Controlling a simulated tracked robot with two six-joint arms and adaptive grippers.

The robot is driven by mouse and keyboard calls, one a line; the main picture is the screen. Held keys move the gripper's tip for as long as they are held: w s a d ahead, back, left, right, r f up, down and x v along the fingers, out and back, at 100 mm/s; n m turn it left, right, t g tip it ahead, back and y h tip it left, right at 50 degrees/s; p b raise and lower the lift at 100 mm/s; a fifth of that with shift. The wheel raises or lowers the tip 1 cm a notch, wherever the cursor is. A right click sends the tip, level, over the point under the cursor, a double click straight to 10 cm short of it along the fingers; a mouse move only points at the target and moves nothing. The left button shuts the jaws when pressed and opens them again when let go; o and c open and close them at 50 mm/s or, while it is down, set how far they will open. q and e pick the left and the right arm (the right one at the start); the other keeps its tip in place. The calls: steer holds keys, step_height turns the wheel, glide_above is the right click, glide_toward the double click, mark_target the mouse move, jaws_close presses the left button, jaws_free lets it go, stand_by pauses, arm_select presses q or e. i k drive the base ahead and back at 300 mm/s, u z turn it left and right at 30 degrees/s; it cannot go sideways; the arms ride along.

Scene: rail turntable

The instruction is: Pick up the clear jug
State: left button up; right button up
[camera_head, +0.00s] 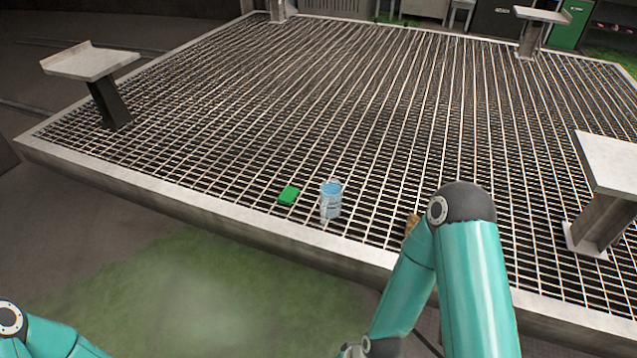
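The clear jug (330,204) stands upright on the metal grating near its front edge, around the middle of the view. It looks transparent with a bluish tint. A small green block (288,195) lies just to its left, apart from it. My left arm shows only at the bottom left corner, and its gripper is out of the picture. My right arm rises at the lower right of the jug and bends back down. Its gripper is below the picture edge. Neither arm touches the jug.
The grating platform (200,211) has a raised pale rim. A brown object (412,222) is partly hidden behind my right arm. Pedestals stand at left (90,62), right (608,160) and back right (541,14). The grating behind the jug is clear.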

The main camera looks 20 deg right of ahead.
mark_target(330, 190)
steer(key=z, duration=0.5)
steer(key=i, duration=1.2)
steer(key=z, duration=0.85)
steer(key=k, duration=0.75)
steer(key=z, duration=0.15)
steer(key=i, duration=0.8)
steer(key=u, duration=0.1)
